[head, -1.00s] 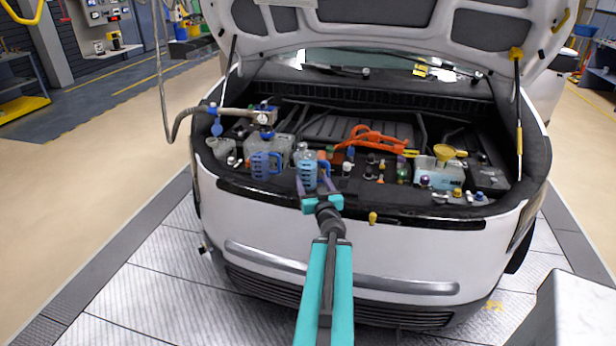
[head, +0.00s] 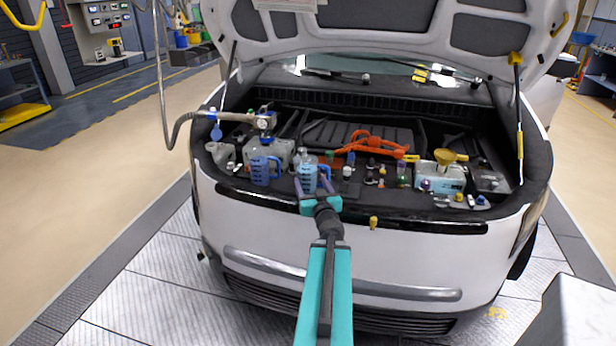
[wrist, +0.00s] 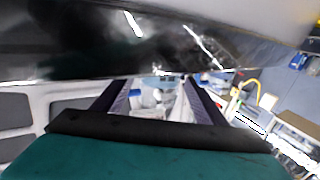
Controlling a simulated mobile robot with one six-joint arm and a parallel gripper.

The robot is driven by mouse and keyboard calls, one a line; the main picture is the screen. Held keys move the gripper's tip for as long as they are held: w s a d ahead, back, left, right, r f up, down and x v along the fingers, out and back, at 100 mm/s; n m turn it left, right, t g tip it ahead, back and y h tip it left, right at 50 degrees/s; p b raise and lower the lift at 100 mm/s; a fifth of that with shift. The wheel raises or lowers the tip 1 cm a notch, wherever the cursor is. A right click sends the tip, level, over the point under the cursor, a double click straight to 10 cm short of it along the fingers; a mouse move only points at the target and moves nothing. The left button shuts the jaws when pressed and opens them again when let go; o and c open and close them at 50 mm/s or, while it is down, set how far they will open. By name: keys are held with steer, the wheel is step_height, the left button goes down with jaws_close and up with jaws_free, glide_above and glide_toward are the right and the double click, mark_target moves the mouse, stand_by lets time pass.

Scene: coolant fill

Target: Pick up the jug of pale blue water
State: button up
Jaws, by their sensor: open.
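The left jug (head: 259,172) is clear of my gripper. The right jug (head: 307,172) holds something blue and is just beyond my gripper (head: 312,185), whose open fingers partly overlap it in the head view. I cannot tell for sure which jug holds the pale blue water. In the wrist view, my gripper (wrist: 156,92) has its two dark fingers apart, with blurred whitish shapes between them. Contact with the jug cannot be seen.
A hose with a gauge nozzle (head: 264,123) hangs over the bay's left side. Orange cables (head: 374,143), several small coloured caps and a reservoir with a yellow funnel (head: 444,157) lie to the right. The raised hood (head: 380,30) is overhead. A pale block (head: 575,315) is at the lower right.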

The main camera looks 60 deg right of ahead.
mark_target(309, 171)
steer(key=shift+f+x, duration=0.2)
steer(key=shift+x, duration=2.05)
steer(key=shift+a, duration=0.1)
steer(key=c, duration=1.1)
steer(key=shift+r, duration=0.15)
steer(key=shift+r+p, duration=0.4)
steer(key=shift+r, duration=0.35)
step_height(309, 171, up, 2)
steer(key=shift+r+p, duration=0.1)
steer(key=shift+p, duration=0.2)
steer(key=s+r+p, duration=0.1)
steer(key=s+p, duration=0.4)
steer(key=s, duration=1.1)
steer(key=shift+a+p, duration=0.3)
steer(key=shift+p, duration=0.1)
